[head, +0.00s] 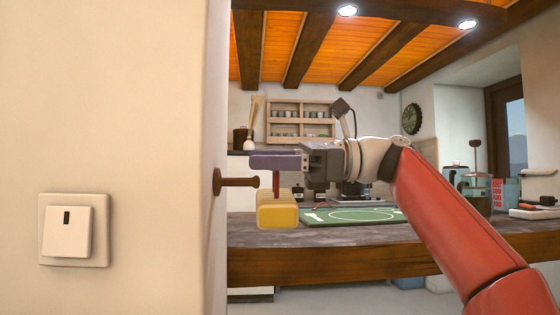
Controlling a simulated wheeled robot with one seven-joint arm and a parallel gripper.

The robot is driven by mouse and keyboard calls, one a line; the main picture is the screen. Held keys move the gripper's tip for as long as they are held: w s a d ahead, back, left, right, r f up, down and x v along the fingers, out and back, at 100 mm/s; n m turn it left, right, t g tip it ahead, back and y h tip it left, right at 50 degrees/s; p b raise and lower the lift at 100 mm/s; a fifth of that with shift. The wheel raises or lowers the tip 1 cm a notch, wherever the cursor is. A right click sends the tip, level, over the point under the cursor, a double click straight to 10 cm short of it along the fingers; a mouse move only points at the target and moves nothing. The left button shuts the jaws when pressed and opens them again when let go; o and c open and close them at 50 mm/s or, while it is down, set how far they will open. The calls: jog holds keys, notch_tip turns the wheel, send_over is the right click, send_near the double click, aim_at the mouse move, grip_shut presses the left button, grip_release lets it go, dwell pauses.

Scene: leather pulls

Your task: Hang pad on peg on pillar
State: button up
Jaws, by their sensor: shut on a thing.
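The yellow pad (277,211) hangs below my gripper (274,161) by a thin red strap (276,181). My gripper is shut on the strap, with its purple fingers pointing left. The brown peg (238,182) sticks out to the right from the side of the pale pillar (120,110). The strap is a little right of the peg's tip in the picture, and a small gap shows between them. The pad's top is slightly below the peg's height. Whether strap and peg are at the same depth, I cannot tell.
A light switch (73,230) is on the pillar's face. Behind is a counter (330,262) with a green mat (350,216) and kitchen items. A wall shelf (301,107) and a vase (258,142) stand further back. Air around the peg looks clear.

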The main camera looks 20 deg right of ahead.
aim_at(215, 169)
jog(key=shift+f+x, duration=0.2)
jog(key=shift+x, duration=1.65)
jog(key=shift+w+a+f+b, duration=0.25)
jog(key=shift+a+f+b, duration=0.35)
jog(key=shift+b, duration=0.3)
jog(key=o, duration=1.3)
jog(key=v, duration=0.7)
jog(key=shift+d+r, duration=0.1)
jog(key=shift+s+d, duration=0.15)
jog(key=shift+d, duration=0.15)
